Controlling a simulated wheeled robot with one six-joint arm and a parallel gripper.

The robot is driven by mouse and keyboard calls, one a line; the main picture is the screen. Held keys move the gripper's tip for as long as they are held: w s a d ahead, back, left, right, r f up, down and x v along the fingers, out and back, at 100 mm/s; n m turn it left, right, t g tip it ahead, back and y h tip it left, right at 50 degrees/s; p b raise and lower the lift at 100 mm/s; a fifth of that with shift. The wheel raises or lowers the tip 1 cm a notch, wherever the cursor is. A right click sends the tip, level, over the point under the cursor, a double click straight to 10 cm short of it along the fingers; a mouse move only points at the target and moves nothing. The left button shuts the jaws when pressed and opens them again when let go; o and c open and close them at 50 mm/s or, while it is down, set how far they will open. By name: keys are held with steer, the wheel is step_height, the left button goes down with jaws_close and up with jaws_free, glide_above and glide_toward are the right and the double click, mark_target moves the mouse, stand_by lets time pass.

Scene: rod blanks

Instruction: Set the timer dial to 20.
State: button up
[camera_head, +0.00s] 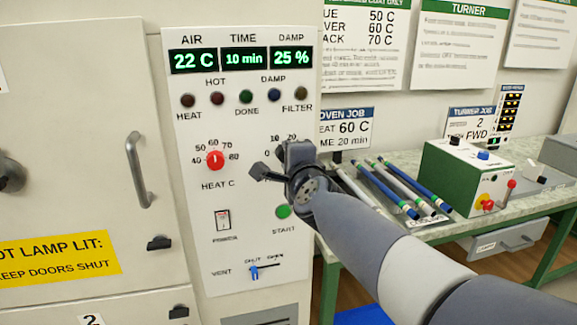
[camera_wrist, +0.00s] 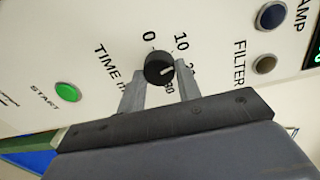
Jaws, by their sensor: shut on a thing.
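The timer dial (camera_wrist: 158,68) is a round black knob on the white oven panel, with 0, 10 and 30 readable around it and the 20 mark partly covered. Its pale pointer line points to the right in the wrist view, roughly toward the partly covered mark. My gripper (camera_wrist: 160,76) is shut on the dial, one finger on each side. In the head view my gripper (camera_head: 281,162) hides the dial, leaving only some scale numbers visible. The TIME display (camera_head: 244,58) reads 10 min.
The red HEAT C dial (camera_head: 215,159) is left of my gripper. The green START button (camera_head: 283,212) is below it, and the vent lever (camera_head: 254,272) lower still. A row of lamps (camera_head: 246,97) is above. A workbench with rods (camera_head: 398,187) and a green control box (camera_head: 465,175) stands right.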

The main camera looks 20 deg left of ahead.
steer(key=shift+f+m+b, duration=0.15)
steer(key=shift+m+b, duration=1.25)
steer(key=shift+m, duration=2.5)
steer(key=o, duration=1)
steer(key=shift+c, duration=0.2)
